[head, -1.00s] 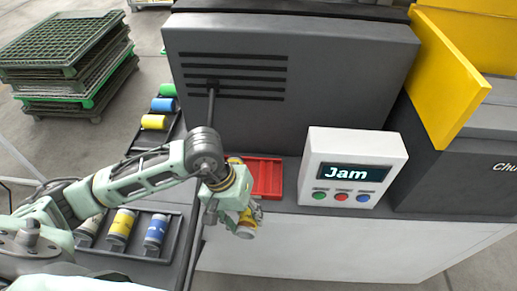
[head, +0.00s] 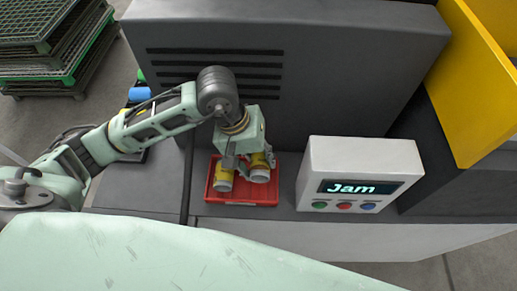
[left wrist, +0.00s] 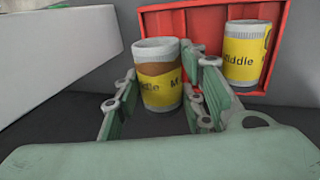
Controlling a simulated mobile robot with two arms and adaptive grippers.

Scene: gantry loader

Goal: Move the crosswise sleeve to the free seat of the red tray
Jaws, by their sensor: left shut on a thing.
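My left gripper (head: 261,160) is shut on a yellow-labelled sleeve (head: 260,174), held over the right part of the red tray (head: 240,198). In the left wrist view the held sleeve (left wrist: 160,90) is upright between the fingers (left wrist: 165,96), with a brown band above its "Middle" label. Whether its bottom touches the tray is hidden. Another yellow "Middle" sleeve (head: 224,181) stands in the left part of the tray; it also shows in the left wrist view (left wrist: 245,60), at the right, inside the red tray (left wrist: 170,22). My right gripper is not in view.
A white control box (head: 358,160) reading "Jam" stands right of the tray. A dark grey machine housing (head: 330,75) rises behind it. Green pallets (head: 60,50) are stacked farther back.

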